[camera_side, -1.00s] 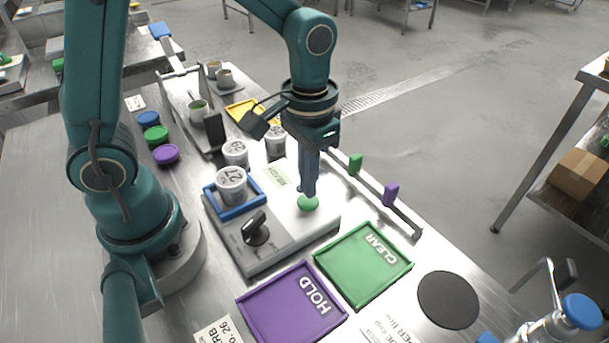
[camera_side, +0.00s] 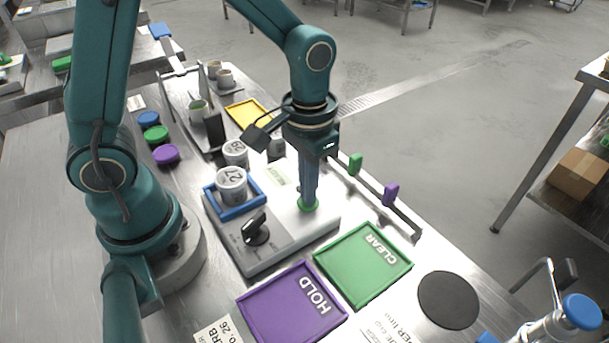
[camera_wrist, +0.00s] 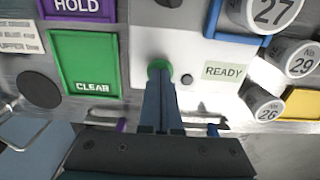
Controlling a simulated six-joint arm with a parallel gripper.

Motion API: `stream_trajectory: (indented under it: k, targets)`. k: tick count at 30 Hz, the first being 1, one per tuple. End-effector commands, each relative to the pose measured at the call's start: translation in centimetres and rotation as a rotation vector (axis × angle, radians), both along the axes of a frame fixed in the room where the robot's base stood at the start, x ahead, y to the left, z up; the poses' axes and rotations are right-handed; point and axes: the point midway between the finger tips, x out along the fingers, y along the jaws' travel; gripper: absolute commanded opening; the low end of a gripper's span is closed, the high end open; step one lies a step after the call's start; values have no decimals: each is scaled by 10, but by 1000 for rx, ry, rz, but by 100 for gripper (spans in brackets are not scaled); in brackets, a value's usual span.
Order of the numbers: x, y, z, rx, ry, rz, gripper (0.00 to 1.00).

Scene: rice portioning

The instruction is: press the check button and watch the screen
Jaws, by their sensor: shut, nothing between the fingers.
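My gripper (camera_side: 308,203) is shut and empty, pointing down with its fingertips at the green button (camera_side: 301,207) on the grey machine. The fingertips cover most of the button and appear to touch it. In the wrist view the green button (camera_wrist: 157,66) shows around the fingertips (camera_wrist: 158,78). The screen (camera_wrist: 225,72) on the machine reads "READY" in the wrist view. In the side view the screen (camera_side: 281,178) is too blurred to read. The cup marked 27 (camera_side: 231,184) stands in the blue square tray (camera_side: 241,211) on the machine.
A black knob (camera_side: 255,230) stands on the machine. The purple HOLD tray (camera_side: 262,334) and green CLEAR tray (camera_side: 335,283) lie in front. Cups 29 (camera_wrist: 300,62) and 26 (camera_wrist: 265,106) stand beside the machine. A rail with green (camera_side: 355,164) and purple (camera_side: 391,194) tags runs alongside.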

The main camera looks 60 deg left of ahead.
Motion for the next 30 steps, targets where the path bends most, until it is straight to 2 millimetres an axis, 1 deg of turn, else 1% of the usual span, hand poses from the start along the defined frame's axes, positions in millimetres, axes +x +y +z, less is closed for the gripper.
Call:
stream_trajectory:
  k: [5, 14, 30]
  targets:
    - [0, 0, -4, 0, 0, 0, 0]
    - [1, 0, -1, 0, -3, 0, 0]
    - [1, 0, 40, 0, -4, 0, 0]
